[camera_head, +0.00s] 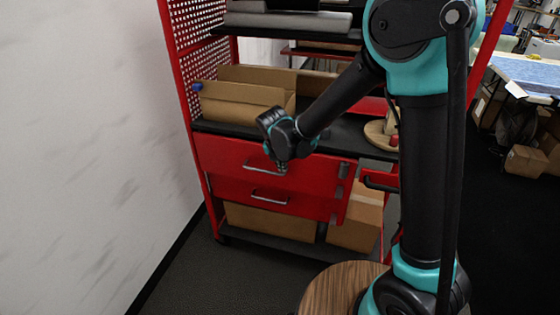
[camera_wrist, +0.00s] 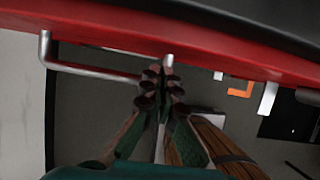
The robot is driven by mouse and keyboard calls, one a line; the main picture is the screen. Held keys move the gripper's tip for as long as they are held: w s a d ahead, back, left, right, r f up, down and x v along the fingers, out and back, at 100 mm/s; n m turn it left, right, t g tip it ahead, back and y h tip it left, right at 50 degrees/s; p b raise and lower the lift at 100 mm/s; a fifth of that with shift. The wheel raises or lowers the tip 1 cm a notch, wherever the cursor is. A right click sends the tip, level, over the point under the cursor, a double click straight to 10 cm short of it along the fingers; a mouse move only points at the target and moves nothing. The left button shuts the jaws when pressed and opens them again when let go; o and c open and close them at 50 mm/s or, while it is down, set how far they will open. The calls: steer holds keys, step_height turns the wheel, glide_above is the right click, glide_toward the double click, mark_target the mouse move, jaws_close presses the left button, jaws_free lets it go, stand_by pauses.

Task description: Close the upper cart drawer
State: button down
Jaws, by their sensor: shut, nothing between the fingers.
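The red upper drawer (camera_head: 225,155) of the cart has a silver bar handle (camera_head: 258,166). How far the drawer stands out is hard to tell. My gripper (camera_head: 282,168) is at the drawer front, near the right end of this handle. In the wrist view the red front (camera_wrist: 210,50) crosses the top, and the handle (camera_wrist: 95,72) runs to the left from my fingertips (camera_wrist: 163,72). The fingers are together and empty, close to the handle's right end. Whether they touch the front or handle is unclear. The red lower drawer (camera_head: 230,190) sits below with its own handle (camera_head: 269,200).
An open cardboard box (camera_head: 240,105) stands on the black shelf above the drawers. More cardboard boxes (camera_head: 270,222) sit on the bottom shelf. A white wall (camera_head: 90,150) is close at left. A round wooden top (camera_head: 335,285) is in front of the cart, below my arm.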

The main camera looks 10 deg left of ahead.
steer(key=shift+x, duration=1.5)
steer(key=shift+d, duration=0.1)
steer(key=w, duration=0.2)
steer(key=shift+w+d, duration=0.1)
steer(key=shift+w, duration=0.25)
steer(key=shift+r, duration=0.1)
